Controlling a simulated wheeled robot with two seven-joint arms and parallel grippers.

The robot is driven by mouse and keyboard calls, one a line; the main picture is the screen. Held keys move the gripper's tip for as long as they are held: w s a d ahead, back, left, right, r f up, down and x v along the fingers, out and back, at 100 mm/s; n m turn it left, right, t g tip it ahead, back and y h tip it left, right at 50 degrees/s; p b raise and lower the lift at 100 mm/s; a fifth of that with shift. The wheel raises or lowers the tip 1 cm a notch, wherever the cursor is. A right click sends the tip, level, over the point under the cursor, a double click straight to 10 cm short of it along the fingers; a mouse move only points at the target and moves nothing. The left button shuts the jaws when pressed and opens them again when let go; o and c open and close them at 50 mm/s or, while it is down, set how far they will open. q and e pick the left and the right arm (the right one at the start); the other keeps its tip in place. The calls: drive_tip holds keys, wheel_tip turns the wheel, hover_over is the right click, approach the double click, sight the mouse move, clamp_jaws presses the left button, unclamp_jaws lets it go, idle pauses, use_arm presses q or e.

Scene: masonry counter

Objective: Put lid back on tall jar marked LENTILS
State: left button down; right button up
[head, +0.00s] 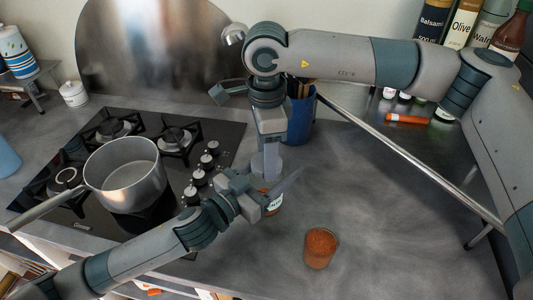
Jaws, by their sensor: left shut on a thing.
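A jar with a white label and orange-brown contents (274,204) stands on the counter in the middle of the head view. Its label is mostly covered, so I cannot read it. My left gripper (268,190) is shut around the jar's upper part. My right gripper (268,168) points down from above, right over the jar and close to my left gripper. Its fingertips are partly hidden, and I cannot tell whether it holds a lid. No separate lid is plain to see.
A steel saucepan (125,180) sits on the black gas hob (205,135) at left. A blue utensil pot (300,118) stands behind the grippers. Bottles (463,22) stand on a raised rack at back right. The counter right of the grain container is clear.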

drive_tip(key=shift+c, duration=0.2)
drive_tip(key=o, duration=1.2)
drive_tip(key=shift+o, duration=0.2)
wheel_tip(320, 180, up, 12)
use_arm(q)
drive_tip(key=shift+c, duration=2.3)
unclamp_jaws()
